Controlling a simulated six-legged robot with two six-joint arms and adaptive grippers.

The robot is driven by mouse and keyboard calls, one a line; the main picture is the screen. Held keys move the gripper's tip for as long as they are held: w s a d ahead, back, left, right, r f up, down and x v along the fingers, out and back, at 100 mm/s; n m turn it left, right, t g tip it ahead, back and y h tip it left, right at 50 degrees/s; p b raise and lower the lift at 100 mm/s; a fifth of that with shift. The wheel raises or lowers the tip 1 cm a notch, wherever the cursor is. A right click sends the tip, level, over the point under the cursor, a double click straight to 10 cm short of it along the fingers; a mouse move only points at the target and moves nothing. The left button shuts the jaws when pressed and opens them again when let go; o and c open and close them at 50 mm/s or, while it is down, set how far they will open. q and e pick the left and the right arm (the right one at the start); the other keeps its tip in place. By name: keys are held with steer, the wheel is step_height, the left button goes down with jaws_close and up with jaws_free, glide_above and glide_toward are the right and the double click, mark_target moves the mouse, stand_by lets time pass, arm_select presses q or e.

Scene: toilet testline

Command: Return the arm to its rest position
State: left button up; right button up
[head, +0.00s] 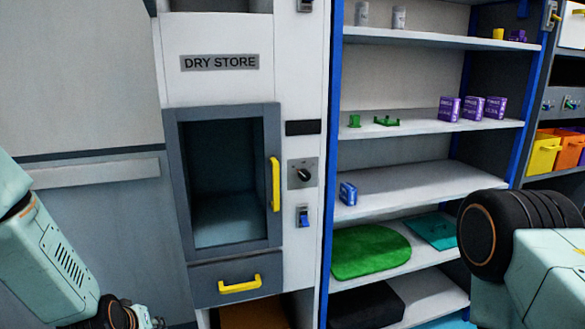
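My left arm (55,255) comes in from the left edge and runs down to a dark wrist joint (115,313) at the bottom edge. The fingers of my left gripper do not show. My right arm (545,275) fills the lower right corner, with a large black joint (485,235) in front of the shelf rack. My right gripper is out of the picture. No held object can be seen.
The DRY STORE cabinet (245,75) stands ahead, with a windowed door with a yellow handle (275,184), a knob (303,174) and a drawer (205,285). Right of it, a blue-framed shelf rack (420,182) holds purple boxes (474,107), a blue item (348,193) and a green mat (369,251).

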arm_select(q)
steer(key=s+d+f+m+g+b, duration=0.1)
steer(key=s+d+f+g+b, duration=0.1)
steer(key=s+f, duration=0.5)
steer(key=s+d+f+m+g+b, duration=0.2)
steer(key=s+f, duration=0.5)
steer(key=s, duration=0.9)
steer(key=s+d+f+m+g+h+b, duration=0.1)
steer(key=s+d+f+m+g+b, duration=0.1)
steer(key=s+f, duration=0.5)
steer(key=s+d+g+b, duration=0.1)
steer(key=s+b, duration=0.1)
steer(key=s, duration=0.2)
steer(key=shift+s+d+f+g, duration=0.2)
steer(key=shift+s+f+g, duration=0.1)
steer(key=shift+a, duration=0.1)
